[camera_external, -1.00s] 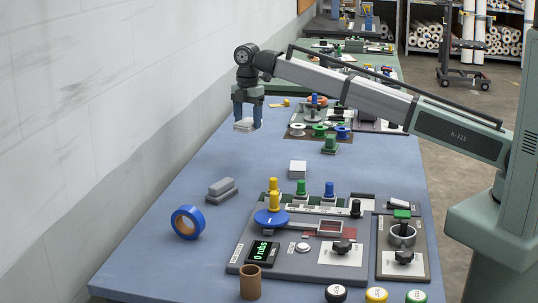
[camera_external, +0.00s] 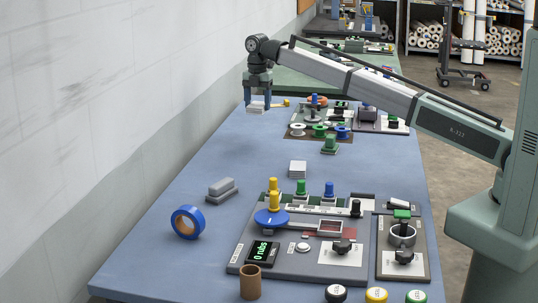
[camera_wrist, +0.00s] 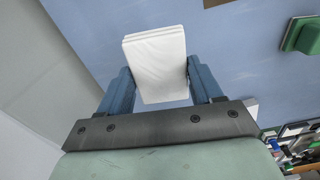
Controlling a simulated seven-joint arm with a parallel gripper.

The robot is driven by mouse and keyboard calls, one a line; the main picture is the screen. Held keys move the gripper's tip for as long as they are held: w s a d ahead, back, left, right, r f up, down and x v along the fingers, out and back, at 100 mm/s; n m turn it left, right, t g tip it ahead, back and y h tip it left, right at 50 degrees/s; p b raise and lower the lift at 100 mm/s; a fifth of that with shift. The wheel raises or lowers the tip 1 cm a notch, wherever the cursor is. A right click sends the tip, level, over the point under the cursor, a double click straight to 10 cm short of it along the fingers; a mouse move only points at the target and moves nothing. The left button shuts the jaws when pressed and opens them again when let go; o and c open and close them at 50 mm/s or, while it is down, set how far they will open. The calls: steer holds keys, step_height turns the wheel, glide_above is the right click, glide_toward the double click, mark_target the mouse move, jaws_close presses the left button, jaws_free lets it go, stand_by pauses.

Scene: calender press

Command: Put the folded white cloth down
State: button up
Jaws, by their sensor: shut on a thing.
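The folded white cloth (camera_external: 257,108) is held between the two blue fingers of my gripper (camera_external: 257,100), above the far left part of the blue table. In the wrist view the cloth (camera_wrist: 157,62) shows as a pale layered block between the fingers of my gripper (camera_wrist: 160,88). The gripper is shut on it. I cannot tell exactly how high the cloth is above the table top.
A tray with spools (camera_external: 319,131) and a green block (camera_external: 330,144) lie to the right of the gripper. A white stack (camera_external: 298,169), a grey block (camera_external: 222,188) and a blue tape roll (camera_external: 187,222) stand nearer. Bare blue table (camera_external: 220,150) lies between. The wall is at left.

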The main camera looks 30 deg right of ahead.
mark_target(258, 139)
steer(key=shift+n, duration=0.5)
steer(key=shift+f, duration=0.2)
step_height(258, 139, down, 10)
steer(key=shift+r, duration=0.15)
steer(key=o, duration=1)
steer(key=shift+o, duration=0.2)
step_height(258, 139, up, 12)
steer(key=shift+r, duration=0.1)
